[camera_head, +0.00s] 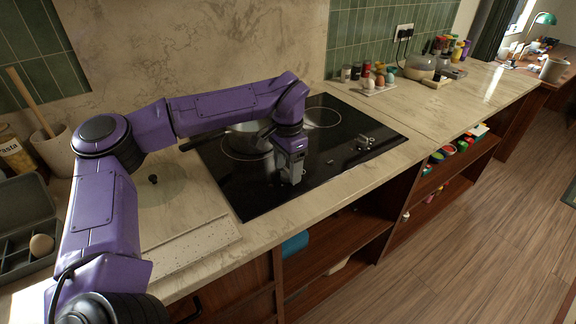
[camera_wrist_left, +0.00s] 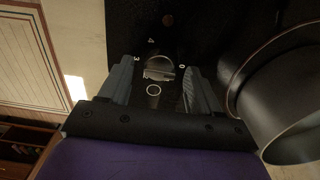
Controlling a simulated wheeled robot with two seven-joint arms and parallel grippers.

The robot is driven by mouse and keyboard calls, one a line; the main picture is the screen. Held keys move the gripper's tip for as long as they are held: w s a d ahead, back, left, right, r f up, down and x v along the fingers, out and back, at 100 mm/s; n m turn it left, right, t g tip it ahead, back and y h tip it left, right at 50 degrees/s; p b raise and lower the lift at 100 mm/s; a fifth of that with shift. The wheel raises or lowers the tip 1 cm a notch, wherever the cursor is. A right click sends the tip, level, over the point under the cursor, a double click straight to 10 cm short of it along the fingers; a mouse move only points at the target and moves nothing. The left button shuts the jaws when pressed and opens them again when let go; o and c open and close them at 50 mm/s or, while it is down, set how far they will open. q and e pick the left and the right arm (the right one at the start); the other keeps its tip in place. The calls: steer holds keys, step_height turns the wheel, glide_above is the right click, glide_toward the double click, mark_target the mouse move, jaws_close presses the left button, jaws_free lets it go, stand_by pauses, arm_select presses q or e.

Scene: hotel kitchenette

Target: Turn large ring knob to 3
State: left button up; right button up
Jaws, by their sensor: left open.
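My left gripper (camera_head: 291,178) is low over the front part of the black cooktop (camera_head: 252,200), just in front of a pot. In the left wrist view its fingers (camera_wrist_left: 160,74) are open, one on each side of a round knob (camera_wrist_left: 158,66). I cannot tell whether they touch it. Markings around the knob include a 3 on the left, a 4 above and a 0 on the right. A small ring symbol (camera_wrist_left: 153,90) shows below the knob. In the head view my gripper hides this knob. My right gripper is not in view.
A metal pot (camera_head: 247,138) stands on the cooktop beside my gripper; its dark side fills the right of the wrist view. More knobs (camera_head: 365,142) sit to the right on the cooktop. Jars and eggs (camera_head: 368,80) stand behind. The counter at right is mostly clear.

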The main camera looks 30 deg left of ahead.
arm_select(q)
steer(key=shift+s+f, duration=0.15)
steer(key=shift+f, duration=0.25)
steer(key=c, duration=1)
steer(key=shift+c, duration=0.2)
